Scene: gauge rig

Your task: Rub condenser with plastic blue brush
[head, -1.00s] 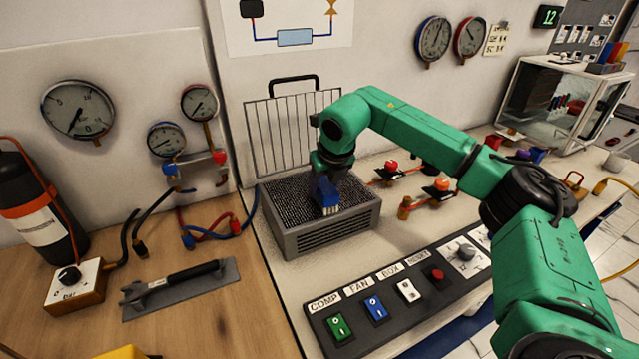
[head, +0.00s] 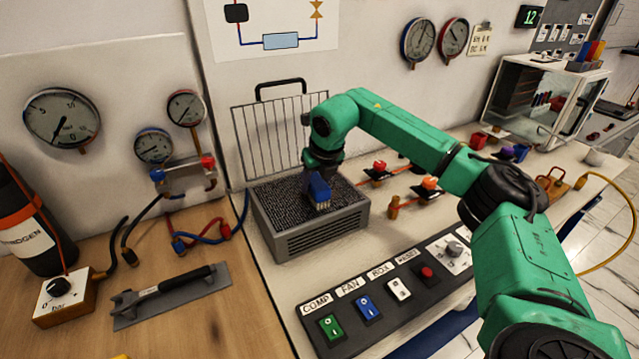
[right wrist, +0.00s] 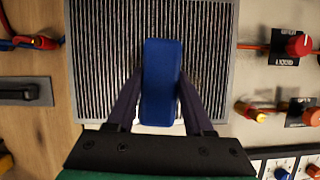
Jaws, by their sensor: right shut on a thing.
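The condenser (head: 345,221) is a grey box with a dark finned top and slotted front, on the pale bench in the middle of the head view. Its striped fins (right wrist: 100,60) fill the upper middle of the right wrist view. My right gripper (head: 318,177) is shut on the plastic blue brush (head: 319,191), with one finger on each side of its blue body (right wrist: 160,75). The brush's pale bristles point down at the front part of the finned top. I cannot tell whether they touch it. My left gripper is not in view.
A wire grille (head: 272,137) stands behind the condenser. Valves with red (head: 380,166) and orange (head: 430,183) knobs stand to its right. A switch panel (head: 385,292) lies in front. A grey trowel-like tool (head: 172,293) lies on the wooden bench at left.

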